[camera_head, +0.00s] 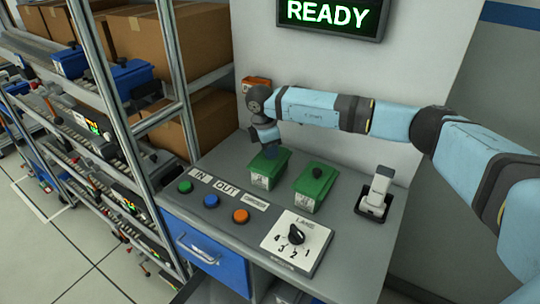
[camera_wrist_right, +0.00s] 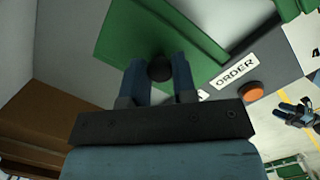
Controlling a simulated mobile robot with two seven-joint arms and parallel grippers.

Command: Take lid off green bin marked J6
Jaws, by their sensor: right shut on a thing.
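Two green bins stand side by side on the grey bench. My right gripper (camera_head: 270,150) is over the left green bin (camera_head: 261,181), pointing down. In the wrist view my right gripper (camera_wrist_right: 158,82) is shut on the black knob (camera_wrist_right: 160,69) of that bin's green lid (camera_wrist_right: 133,42). The lid looks seated on the bin; I cannot tell whether there is a gap. The right green bin (camera_head: 314,189) has its lid on, with a free black knob (camera_head: 317,173). The white labels on both bins are too small to read. My left gripper is not seen in the head view.
Green, blue and orange buttons (camera_head: 240,216) and a lane dial plate (camera_head: 296,243) are at the bench's front. A white device in a dark holder (camera_head: 375,205) stands right of the bins. A metal rack (camera_head: 105,85) with cartons is at left. A READY sign hangs above.

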